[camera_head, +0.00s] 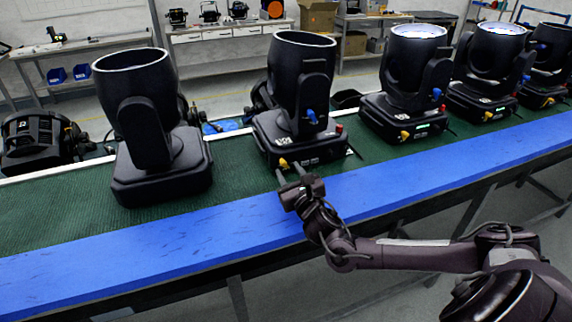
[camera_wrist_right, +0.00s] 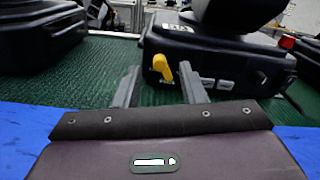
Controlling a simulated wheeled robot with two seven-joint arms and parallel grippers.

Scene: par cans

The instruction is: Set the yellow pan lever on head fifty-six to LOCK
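A black moving-head light (camera_head: 300,90) stands on the green bench mat, with a yellow lever (camera_head: 283,163) low on the front of its base. Its white label is too small to read surely. In the right wrist view the yellow lever (camera_wrist_right: 162,68) leans up to the left. My right gripper (camera_head: 290,174) is in front of this base. Its two fingers (camera_wrist_right: 158,80) are apart, with the lever seen between and just beyond their tips; I cannot tell whether they touch it. My left gripper is not in view.
More black heads stand along the bench: one at the left (camera_head: 146,120) and several at the right (camera_head: 405,85), with yellow levers. A blue strip (camera_head: 150,245) runs along the bench's front edge. A red part (camera_wrist_right: 287,41) sits at the base's right corner.

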